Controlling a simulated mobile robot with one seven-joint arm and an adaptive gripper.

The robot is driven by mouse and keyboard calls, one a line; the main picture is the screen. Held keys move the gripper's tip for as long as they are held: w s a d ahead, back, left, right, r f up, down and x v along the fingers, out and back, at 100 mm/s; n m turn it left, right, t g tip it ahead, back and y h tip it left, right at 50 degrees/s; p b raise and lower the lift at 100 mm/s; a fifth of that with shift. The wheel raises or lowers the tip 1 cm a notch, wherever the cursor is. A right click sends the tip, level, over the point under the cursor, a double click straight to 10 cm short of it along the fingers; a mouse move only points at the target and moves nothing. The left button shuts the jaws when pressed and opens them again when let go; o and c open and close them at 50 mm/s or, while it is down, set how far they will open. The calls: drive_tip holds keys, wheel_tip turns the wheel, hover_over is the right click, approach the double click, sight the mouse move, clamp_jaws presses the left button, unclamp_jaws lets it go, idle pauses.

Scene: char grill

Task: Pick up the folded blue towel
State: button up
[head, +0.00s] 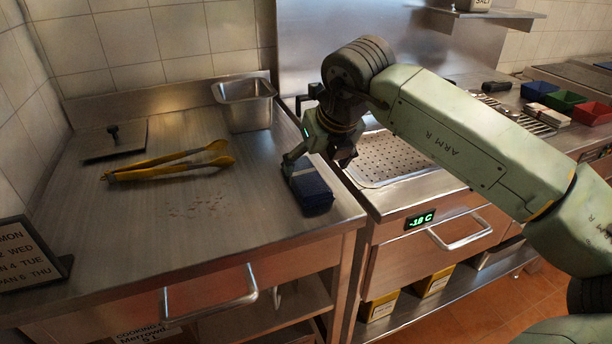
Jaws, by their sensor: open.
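The folded blue towel (312,194) lies on the steel counter near its right edge. It is dark blue with a paler strip toward its far end. My gripper (318,167) is open and sits just above and at the far end of the towel. One finger is at the towel's upper left and the other is to its right, over the gap beside the perforated tray. I cannot tell whether a finger touches the towel. The far end of the towel is partly hidden by my gripper.
Yellow tongs (170,165), a flat lid with a knob (115,142) and a steel pan (244,102) are on the counter (120,235). A perforated tray (388,157) is right of the towel. A calendar sign (30,255) stands at left.

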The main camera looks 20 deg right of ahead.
sight(307, 175)
drive_tip(key=x, duration=0.1)
drive_tip(key=p+x, duration=0.2)
drive_tip(key=x, duration=0.1)
drive_tip(key=shift+a+f, duration=0.1)
drive_tip(key=shift+a, duration=0.25)
drive_tip(key=shift+w+f, duration=0.25)
drive_tip(key=shift+f, duration=0.2)
drive_tip(key=c, duration=1.2)
drive_tip(key=shift+r, duration=0.1)
drive_tip(key=shift+c, duration=0.2)
drive_tip(key=shift+r+b, duration=0.3)
drive_tip(key=shift+r, duration=0.15)
wheel_tip(307, 175, up, 2)
drive_tip(key=shift+r+b, duration=0.1)
drive_tip(key=shift+b, duration=0.5)
drive_tip(key=s+r+b, duration=0.1)
drive_tip(key=s+b, duration=0.3)
drive_tip(key=s, duration=1.2)
drive_tip(key=shift+r+b, duration=0.4)
drive_tip(key=shift+a, duration=0.1)
